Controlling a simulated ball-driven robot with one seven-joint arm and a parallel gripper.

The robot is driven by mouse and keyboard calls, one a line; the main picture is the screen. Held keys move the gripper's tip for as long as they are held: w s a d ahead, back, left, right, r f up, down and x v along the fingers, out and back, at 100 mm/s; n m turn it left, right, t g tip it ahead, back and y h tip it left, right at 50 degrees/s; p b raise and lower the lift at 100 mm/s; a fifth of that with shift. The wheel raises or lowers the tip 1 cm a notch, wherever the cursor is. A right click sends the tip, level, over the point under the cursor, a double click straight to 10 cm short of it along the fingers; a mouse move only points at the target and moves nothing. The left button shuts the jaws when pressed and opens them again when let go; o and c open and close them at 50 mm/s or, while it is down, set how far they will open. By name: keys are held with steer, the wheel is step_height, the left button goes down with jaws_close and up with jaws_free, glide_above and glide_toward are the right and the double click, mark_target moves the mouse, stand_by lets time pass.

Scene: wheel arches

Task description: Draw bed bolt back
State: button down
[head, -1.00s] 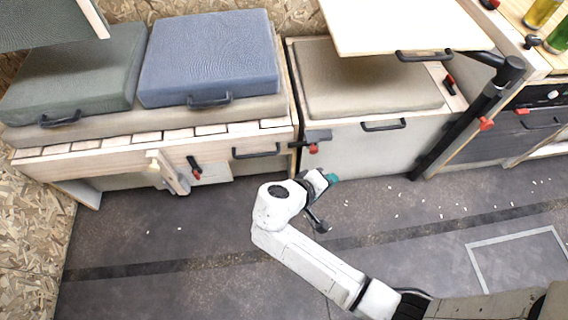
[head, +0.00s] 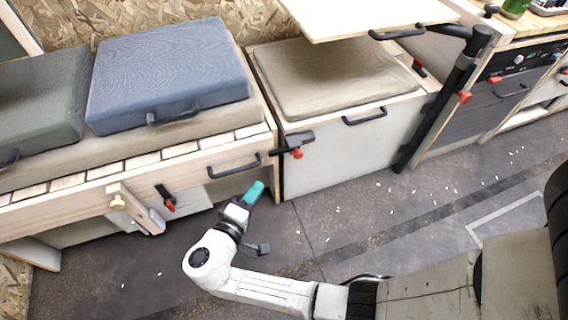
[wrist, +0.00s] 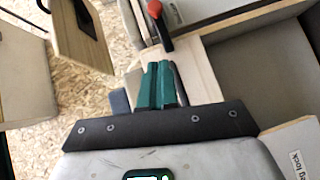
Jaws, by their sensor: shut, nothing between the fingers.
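My gripper (head: 254,192) has its teal fingers together with nothing between them, low in front of the bed frame (head: 226,154). The fingers also show in the wrist view (wrist: 161,85). A black bolt with a red end (head: 295,152) sits at the bed frame's right corner, up and right of the fingertips in the head view and apart from them. Another black latch with a red end (head: 166,198) is on the bed front, left of my gripper. A red-ended black handle (wrist: 160,25) lies beyond the fingertips in the wrist view; I cannot tell which it is.
A wooden leg (head: 137,208) is on the bed front. A beige-cushioned bench (head: 335,150) stands right of the bed, under a raised tabletop (head: 365,12) with a black post (head: 440,100). A partly visible label (wrist: 300,160) reads "eg lock". The floor in front is open.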

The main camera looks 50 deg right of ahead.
steer(key=shift+d, duration=0.15)
steer(key=b, duration=0.3)
glide_toward(294, 151)
steer(key=w, duration=0.3)
steer(key=shift+s+d+f+b, duration=0.1)
steer(key=shift+s+d+b, duration=0.15)
steer(key=shift+d, duration=0.5)
steer(key=shift+s+d+f+b, duration=0.15)
steer(key=shift+s+d, duration=0.25)
steer(key=shift+d, duration=0.35)
steer(key=shift+s+d+f+b, duration=0.15)
steer(key=shift+s+d, duration=0.15)
steer(key=shift+d, duration=0.45)
steer(key=shift+s+d+p, duration=0.25)
steer(key=shift+s+d, duration=0.5)
steer(key=shift+d, duration=0.3)
steer(key=shift+s+d+p, duration=0.2)
steer(key=shift+s+d, duration=0.5)
steer(key=shift+d, duration=0.35)
steer(key=shift+r, duration=0.1)
